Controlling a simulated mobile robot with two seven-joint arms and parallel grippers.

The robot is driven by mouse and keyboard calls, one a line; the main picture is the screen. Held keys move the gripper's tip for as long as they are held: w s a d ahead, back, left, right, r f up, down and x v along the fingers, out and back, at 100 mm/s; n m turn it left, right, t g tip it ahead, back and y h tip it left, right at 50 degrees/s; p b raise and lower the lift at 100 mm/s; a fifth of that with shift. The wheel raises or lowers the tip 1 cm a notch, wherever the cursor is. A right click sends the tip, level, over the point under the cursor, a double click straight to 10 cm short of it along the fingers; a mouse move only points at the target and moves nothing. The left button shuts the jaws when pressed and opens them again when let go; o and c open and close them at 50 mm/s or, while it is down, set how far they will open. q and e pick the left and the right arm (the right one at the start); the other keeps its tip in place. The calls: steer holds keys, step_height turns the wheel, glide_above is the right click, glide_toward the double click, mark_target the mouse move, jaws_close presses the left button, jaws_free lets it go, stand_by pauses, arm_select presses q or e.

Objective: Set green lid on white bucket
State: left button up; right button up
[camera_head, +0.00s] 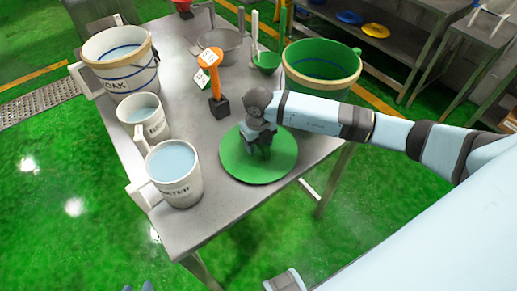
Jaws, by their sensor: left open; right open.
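The green lid (236,167) is a flat round disc lying near the front right edge of the metal table. My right gripper (258,150) is over the middle of the lid, its fingers open and pointing down; I cannot tell whether they touch it. The white bucket (134,80), with a tan rim and blue bands, stands at the table's far left and is uncovered, with pale blue contents. Only what look like the tips of my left gripper (138,287) show at the bottom edge, apart from the table and open.
Two white mug-like containers (178,189) (149,128) stand along the left edge. An orange-handled tool (216,85) stands mid-table near a metal bowl (228,46). A green bucket (320,78) stands right. The table's front left is bare (205,222).

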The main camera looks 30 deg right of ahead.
stand_by(0.3)
jaws_close()
